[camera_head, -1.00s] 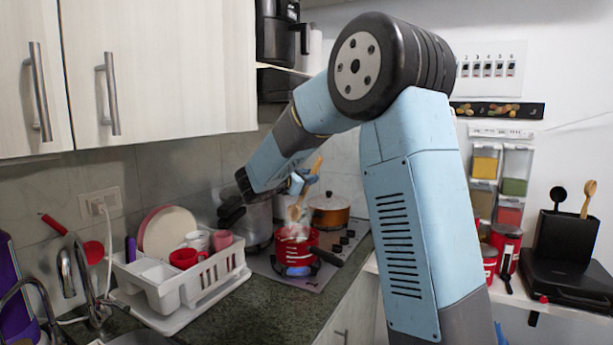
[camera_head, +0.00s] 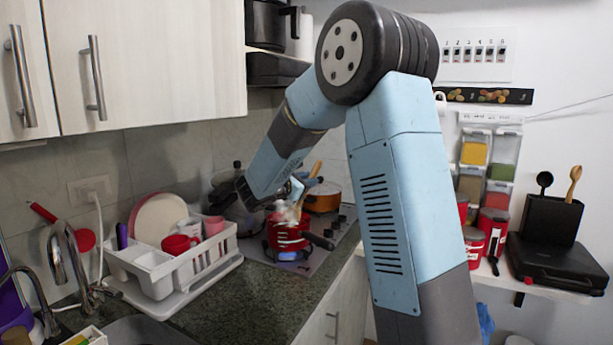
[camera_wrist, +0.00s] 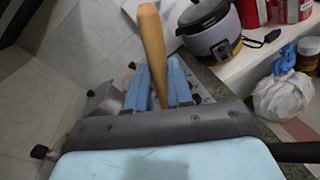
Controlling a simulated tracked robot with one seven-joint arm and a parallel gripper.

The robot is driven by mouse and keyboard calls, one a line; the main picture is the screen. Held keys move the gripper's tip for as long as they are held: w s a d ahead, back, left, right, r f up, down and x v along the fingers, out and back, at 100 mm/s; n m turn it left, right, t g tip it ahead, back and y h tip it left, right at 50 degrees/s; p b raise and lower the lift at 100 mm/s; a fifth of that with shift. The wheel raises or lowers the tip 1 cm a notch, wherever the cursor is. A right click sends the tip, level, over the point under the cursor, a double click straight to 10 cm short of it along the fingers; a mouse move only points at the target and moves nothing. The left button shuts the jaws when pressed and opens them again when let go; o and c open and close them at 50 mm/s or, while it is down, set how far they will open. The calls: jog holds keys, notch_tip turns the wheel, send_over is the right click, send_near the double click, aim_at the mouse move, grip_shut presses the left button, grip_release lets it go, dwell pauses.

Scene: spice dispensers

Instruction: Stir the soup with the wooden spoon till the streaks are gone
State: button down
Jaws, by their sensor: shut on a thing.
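In the head view, a red pot (camera_head: 287,233) stands on the stove, partly behind the end of my arm. The wooden spoon (camera_head: 316,168) rises at a tilt above the pot, with its lower part around the pot's mouth. My gripper (camera_head: 299,187) is above the pot, small and partly hidden by my wrist. In the wrist view, the spoon's handle (camera_wrist: 152,45) stands between the blue fingers of my gripper (camera_wrist: 157,85), which are shut on it. The soup's surface and any streaks cannot be made out.
An orange lidded pot (camera_head: 323,197) stands behind the red pot. A white dish rack (camera_head: 205,262) with dishes is on the counter to the left. A shelf at the right holds red canisters (camera_head: 494,230) and a black case (camera_head: 560,262). A rice cooker (camera_wrist: 212,38) shows in the wrist view.

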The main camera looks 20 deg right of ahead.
notch_tip(320, 180, down, 6)
jog(key=w+a, duration=0.2)
dwell(0.5)
jog(key=shift+r, duration=0.1)
jog(key=shift+d, duration=0.1)
